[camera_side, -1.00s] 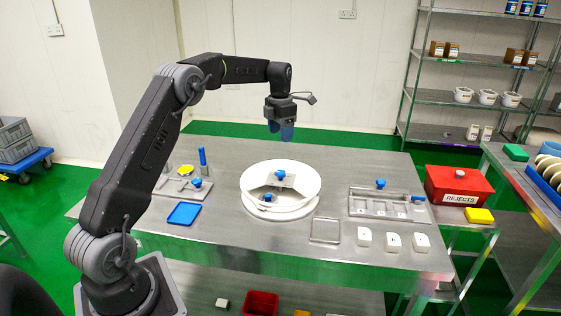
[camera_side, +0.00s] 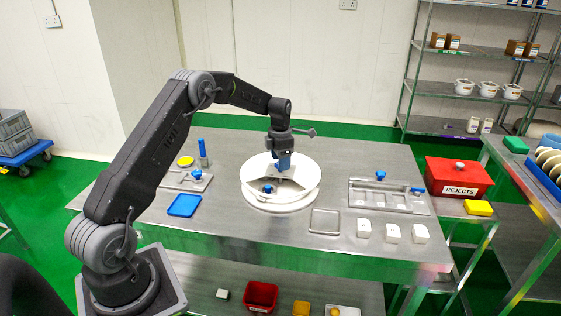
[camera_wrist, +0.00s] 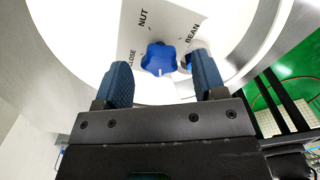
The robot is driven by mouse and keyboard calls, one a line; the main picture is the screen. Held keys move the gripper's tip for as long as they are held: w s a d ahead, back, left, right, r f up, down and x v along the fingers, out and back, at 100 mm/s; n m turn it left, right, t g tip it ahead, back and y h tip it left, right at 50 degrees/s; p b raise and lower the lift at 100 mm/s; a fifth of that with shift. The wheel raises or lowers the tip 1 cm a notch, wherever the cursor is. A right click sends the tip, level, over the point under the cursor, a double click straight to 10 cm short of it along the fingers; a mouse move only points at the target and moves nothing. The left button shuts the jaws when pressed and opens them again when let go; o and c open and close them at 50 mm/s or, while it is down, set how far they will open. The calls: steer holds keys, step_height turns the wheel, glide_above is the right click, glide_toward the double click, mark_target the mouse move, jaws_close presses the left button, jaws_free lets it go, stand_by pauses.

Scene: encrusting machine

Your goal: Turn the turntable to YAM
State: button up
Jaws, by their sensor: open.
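The white round turntable (camera_side: 256,196) stands on the steel table in the side view. A grey plate on it bears a blue star-shaped knob (camera_wrist: 159,58), seen in the wrist view with the labels NUT, BEAN and CLOSE around it; the label YAM does not show. My gripper (camera_side: 284,170) is directly over the turntable, low above the knob. In the wrist view its two blue fingers (camera_wrist: 162,85) are apart, with the knob showing just beyond and between them. Whether a finger touches the knob cannot be told. A second blue knob (camera_side: 268,188) sits at the turntable's front.
A blue tray (camera_side: 184,205) and a small plate with a blue knob (camera_side: 195,175) lie to the left.

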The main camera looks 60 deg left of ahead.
steer(key=shift+f, duration=0.5)
jaws_close()
stand_by(0.3)
